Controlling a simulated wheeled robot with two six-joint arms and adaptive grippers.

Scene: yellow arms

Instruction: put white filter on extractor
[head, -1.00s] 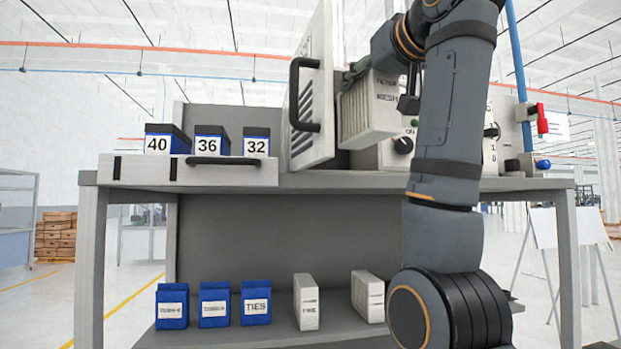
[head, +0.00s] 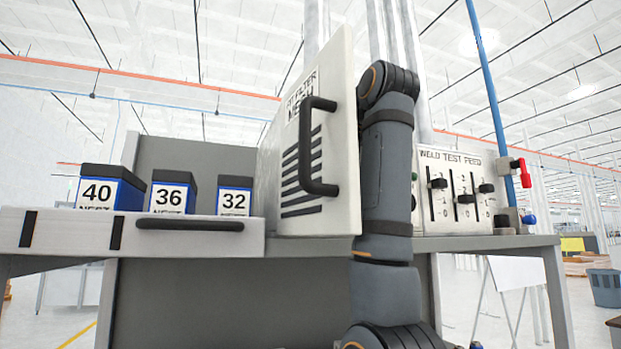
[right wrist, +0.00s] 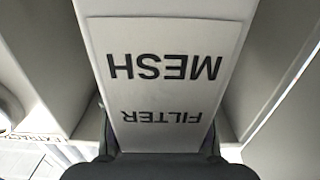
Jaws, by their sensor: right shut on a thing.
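The white filter (right wrist: 160,90) fills the middle of the right wrist view, its label reading MESH FILTER upside down. My right gripper (right wrist: 160,132) is shut on it, with dark fingers at both sides of its lower end. Pale walls flank the filter; I cannot tell whether it is seated. The extractor's open white door (head: 318,140), with slots and a black handle, stands on the bench in the head view. My right arm reaches behind it, so the filter, the right gripper and the extractor's opening are hidden there. My left gripper is not in view.
Boxes marked 40 (head: 100,190), 36 (head: 173,194) and 32 (head: 234,202) stand behind a drawer front (head: 90,233) at the left of the bench. A weld test feed panel (head: 460,190) with sliders stands right of my arm.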

